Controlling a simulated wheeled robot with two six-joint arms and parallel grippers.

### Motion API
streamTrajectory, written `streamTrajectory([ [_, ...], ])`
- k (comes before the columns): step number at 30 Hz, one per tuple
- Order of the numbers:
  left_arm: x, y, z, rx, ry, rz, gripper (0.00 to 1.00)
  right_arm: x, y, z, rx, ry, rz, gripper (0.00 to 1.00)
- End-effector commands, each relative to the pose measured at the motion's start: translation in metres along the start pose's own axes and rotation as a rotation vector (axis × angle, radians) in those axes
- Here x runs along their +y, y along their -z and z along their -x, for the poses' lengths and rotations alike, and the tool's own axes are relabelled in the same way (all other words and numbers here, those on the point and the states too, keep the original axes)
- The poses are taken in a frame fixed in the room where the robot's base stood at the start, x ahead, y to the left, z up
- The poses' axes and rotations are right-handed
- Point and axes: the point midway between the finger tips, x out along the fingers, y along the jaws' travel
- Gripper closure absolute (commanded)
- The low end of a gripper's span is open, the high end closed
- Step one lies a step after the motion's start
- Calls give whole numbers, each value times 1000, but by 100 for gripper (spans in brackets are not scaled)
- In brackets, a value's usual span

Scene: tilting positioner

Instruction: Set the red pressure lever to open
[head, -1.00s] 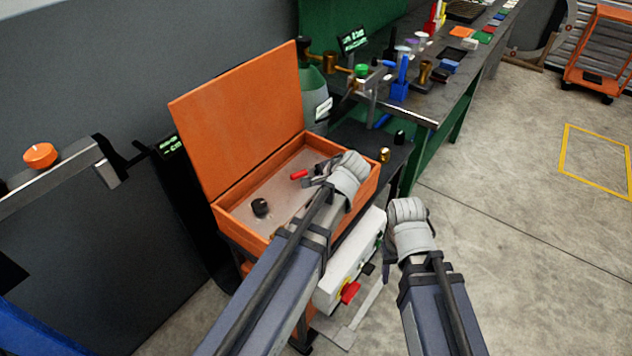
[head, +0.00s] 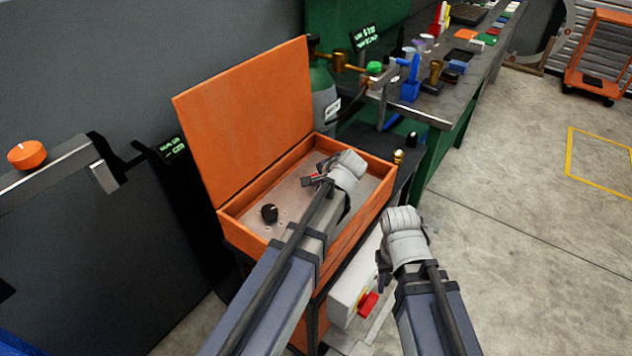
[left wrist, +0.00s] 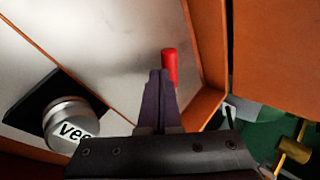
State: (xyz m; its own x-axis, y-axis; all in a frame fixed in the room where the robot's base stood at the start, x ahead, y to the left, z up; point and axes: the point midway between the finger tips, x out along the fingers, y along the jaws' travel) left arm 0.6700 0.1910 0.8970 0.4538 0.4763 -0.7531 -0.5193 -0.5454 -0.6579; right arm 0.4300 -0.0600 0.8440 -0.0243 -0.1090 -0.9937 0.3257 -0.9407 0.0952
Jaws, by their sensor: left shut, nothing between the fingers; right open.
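The red pressure lever (left wrist: 170,66) stands on the pale panel inside the open orange box (head: 345,230). In the left wrist view its red handle shows just right of my left fingertips, close to them; whether they touch, I cannot tell. My right gripper (head: 383,270) is open, outside the box to the lower right.
A black knob (head: 269,213) sits on the panel. A silver round part with lettering (left wrist: 70,122) shows in the left wrist view. The box's raised lid (head: 245,115) stands at the back left. A cluttered workbench (head: 440,105) is behind right.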

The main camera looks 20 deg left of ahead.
Motion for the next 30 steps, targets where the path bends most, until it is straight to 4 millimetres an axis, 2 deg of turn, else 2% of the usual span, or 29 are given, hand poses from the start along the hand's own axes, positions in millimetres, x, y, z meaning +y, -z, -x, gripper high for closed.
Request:
streamTrajectory([
  [17, -7, -6, -6, 81, 0, -92, 100, 0, 0, 0, 0, 0, 0, 50],
  [30, -29, -12, -25, 300, 1, -338, 100, 0, 0, 0, 0, 0, 0, 50],
])
